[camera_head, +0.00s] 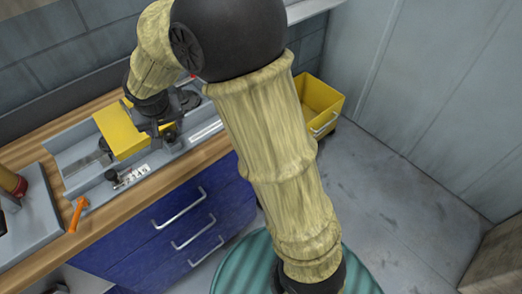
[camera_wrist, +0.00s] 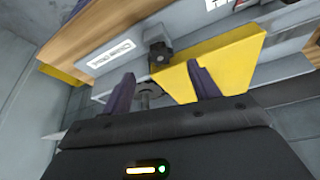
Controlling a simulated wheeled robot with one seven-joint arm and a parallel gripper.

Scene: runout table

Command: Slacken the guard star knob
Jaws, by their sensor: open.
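The yellow guard (camera_head: 118,132) sits over the grey machine bed on the bench, and it also shows in the wrist view (camera_wrist: 225,62). A dark knob (camera_wrist: 160,52) on a dark block stands beside the guard's edge in the wrist view; it looks like the star knob. My gripper (camera_head: 160,130) is over the machine at the guard's right side. In the wrist view my gripper (camera_wrist: 162,80) is open, and the knob lies beyond its fingertips, between them in the picture. I see no contact. In the head view my gripper and wrist largely hide the knob.
A grey round part (camera_wrist: 148,92) lies near the left finger. An orange tool (camera_head: 77,213) lies at the bench's left. A yellow bin (camera_head: 320,100) is right of the bench.

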